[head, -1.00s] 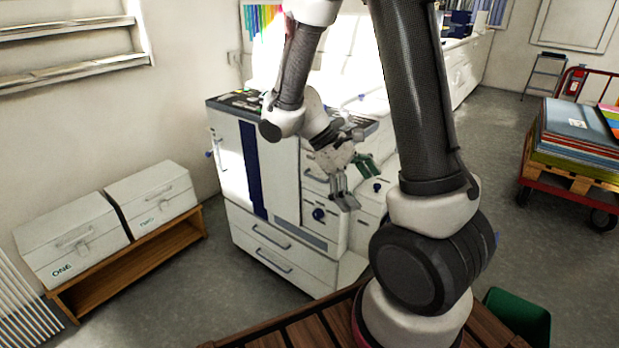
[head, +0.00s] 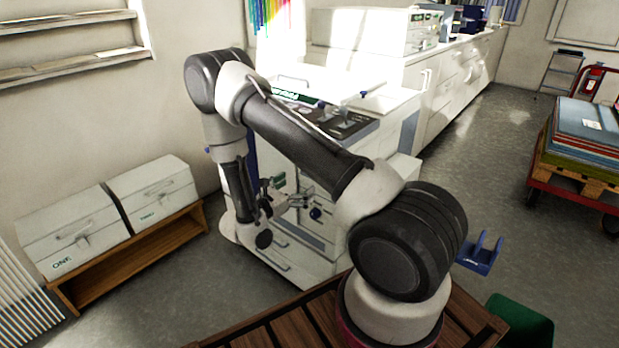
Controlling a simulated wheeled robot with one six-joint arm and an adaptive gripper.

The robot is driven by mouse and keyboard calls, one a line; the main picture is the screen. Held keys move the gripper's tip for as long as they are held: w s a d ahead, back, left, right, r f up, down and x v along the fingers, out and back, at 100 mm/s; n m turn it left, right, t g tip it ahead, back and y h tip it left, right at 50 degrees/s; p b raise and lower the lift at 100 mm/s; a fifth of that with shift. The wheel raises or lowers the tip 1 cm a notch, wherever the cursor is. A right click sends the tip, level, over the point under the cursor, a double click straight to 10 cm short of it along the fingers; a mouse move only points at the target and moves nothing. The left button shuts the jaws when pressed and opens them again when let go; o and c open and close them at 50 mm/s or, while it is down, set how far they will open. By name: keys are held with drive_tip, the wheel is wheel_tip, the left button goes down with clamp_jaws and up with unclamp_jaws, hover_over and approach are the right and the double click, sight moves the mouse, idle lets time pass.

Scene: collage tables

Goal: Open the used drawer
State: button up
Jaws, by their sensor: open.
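A white cabinet unit (head: 318,264) with drawer fronts and bar handles stands at the centre, partly behind my arm. A lower drawer handle (head: 282,266) shows near its base. I cannot read a label "used" on any drawer. My gripper (head: 306,197) is open and empty in front of the cabinet's upper front, its fingers pointing right. A dark blue knob (head: 315,213) shows just below the fingertips. I cannot tell whether the fingers touch the cabinet. My arm hides much of the cabinet's left and middle front.
Two white lidded boxes (head: 75,232) sit on a low wooden bench (head: 150,240) at the left. A red cart (head: 575,190) with stacked boards stands at the right. A green bin (head: 520,322) is at the lower right.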

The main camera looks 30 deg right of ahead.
drive_tip(key=x, duration=0.6)
drive_tip(key=shift+d, duration=0.4)
drive_tip(key=c, duration=1.2)
drive_tip(key=v, duration=2.2)
drive_tip(key=shift+a, duration=0.35)
drive_tip(key=shift+s+r, duration=0.1)
